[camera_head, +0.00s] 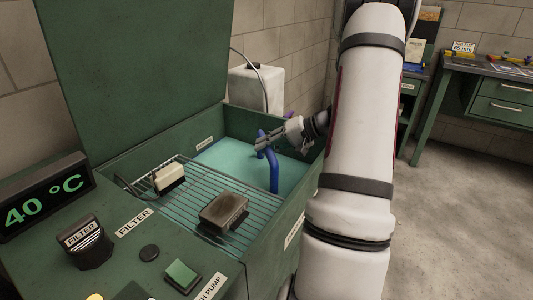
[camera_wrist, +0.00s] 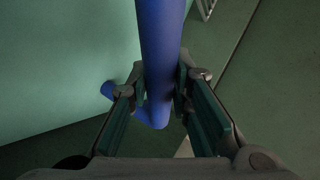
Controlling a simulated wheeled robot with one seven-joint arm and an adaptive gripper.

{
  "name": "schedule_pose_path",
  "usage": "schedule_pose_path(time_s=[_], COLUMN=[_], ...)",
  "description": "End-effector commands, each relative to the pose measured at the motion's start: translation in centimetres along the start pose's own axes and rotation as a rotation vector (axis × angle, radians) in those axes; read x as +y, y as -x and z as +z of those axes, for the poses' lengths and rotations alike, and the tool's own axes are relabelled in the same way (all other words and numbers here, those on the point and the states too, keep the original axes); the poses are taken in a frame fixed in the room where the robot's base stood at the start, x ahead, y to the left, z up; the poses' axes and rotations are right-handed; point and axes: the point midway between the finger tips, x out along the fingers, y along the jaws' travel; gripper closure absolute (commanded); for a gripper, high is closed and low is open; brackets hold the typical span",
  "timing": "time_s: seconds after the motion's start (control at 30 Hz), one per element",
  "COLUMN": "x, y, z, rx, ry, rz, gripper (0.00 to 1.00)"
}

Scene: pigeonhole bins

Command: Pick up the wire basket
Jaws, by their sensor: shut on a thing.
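No separate wire basket can be made out. A wire rack (camera_head: 183,210) of parallel bars lies across the front part of the open green washer basin, and I cannot tell if it is the basket. My gripper (camera_head: 262,142) is over the basin's back right part, at the top of a bent blue pipe (camera_head: 273,176). In the wrist view the blue pipe (camera_wrist: 160,40) runs between the fingers of my gripper (camera_wrist: 161,88), which is shut on it. The exact contact on the pipe is partly hidden by the fingers.
A dark block (camera_head: 223,211) and a pale brush-like block (camera_head: 168,177) lie on the rack. The washer's raised lid (camera_head: 140,65) stands behind left. A control panel with a filter knob (camera_head: 85,240) is in front. A workbench (camera_head: 490,85) stands far right; the floor between is clear.

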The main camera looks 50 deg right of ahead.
Motion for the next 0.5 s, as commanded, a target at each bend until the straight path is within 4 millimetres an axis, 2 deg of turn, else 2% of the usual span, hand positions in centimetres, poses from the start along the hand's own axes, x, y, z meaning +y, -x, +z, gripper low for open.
schedule_pose_path(time_s=[0.27, 0.5], x=[-3.3, -6.9], y=[2.0, 4.2], z=[-0.9, -1.8], rx=[0.002, 0.002], ry=[0.004, 0.005], rz=[-0.002, -0.001], gripper=[1.00, 1.00])
